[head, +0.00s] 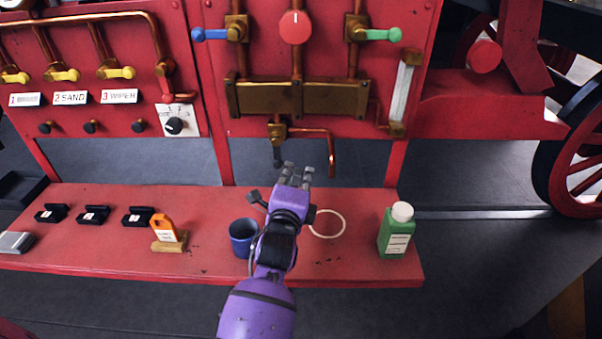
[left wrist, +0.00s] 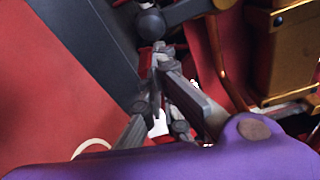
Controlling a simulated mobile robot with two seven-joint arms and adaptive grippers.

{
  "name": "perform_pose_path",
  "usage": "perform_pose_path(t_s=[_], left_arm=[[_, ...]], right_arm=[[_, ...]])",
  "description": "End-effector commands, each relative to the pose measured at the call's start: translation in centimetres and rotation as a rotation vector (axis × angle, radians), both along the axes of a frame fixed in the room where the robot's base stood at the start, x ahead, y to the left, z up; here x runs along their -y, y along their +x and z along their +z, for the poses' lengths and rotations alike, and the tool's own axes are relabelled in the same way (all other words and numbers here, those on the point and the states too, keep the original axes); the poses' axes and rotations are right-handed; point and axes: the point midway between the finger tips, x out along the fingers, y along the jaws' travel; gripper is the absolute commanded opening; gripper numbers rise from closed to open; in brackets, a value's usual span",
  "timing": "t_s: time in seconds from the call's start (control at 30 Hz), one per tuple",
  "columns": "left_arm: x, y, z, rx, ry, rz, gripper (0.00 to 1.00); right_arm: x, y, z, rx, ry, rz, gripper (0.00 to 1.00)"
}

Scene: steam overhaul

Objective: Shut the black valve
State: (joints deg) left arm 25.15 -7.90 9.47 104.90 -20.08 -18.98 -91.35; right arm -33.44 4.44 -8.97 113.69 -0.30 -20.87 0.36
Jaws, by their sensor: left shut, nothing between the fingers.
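The black valve's handle (head: 277,157) hangs straight down below a small brass valve body (head: 277,131), under the wide brass manifold on the red panel. In the left wrist view a dark rounded handle (left wrist: 178,12), which looks like the black valve's, is at the top, just beyond the fingers. My left gripper (head: 296,172), on a purple arm, is just below and right of the handle in the head view. Its fingers are shut and empty; they also show in the left wrist view (left wrist: 165,75). Whether they touch the handle, I cannot tell. My right gripper is out of view.
A copper outlet pipe (head: 331,155) hangs right of the valve. A pale ring (head: 342,231) lies beside my wrist. Blue (head: 210,35) and green (head: 382,35) levers are above.

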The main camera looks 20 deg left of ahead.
Motion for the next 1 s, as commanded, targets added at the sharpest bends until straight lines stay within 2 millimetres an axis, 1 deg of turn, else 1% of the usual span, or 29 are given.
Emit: perform_pose_path(t_s=[0.17, 0.53, 0.77, 1.0], left_arm=[[0.0, 0.0, 0.0, 0.0, 0.001, 0.0, 0.0], [-0.3, 0.3, -0.2, -0.014, 0.05, 0.0, 0.0], [-0.5, 0.5, -0.4, -0.021, 0.076, 0.0, 0.0], [-0.7, 0.9, -0.5, -0.031, 0.109, 0.001, 0.0]], right_arm=[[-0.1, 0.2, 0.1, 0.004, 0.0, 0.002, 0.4], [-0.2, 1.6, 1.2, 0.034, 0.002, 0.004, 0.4], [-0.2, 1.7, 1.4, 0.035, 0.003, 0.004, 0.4], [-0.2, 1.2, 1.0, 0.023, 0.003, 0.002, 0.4]])
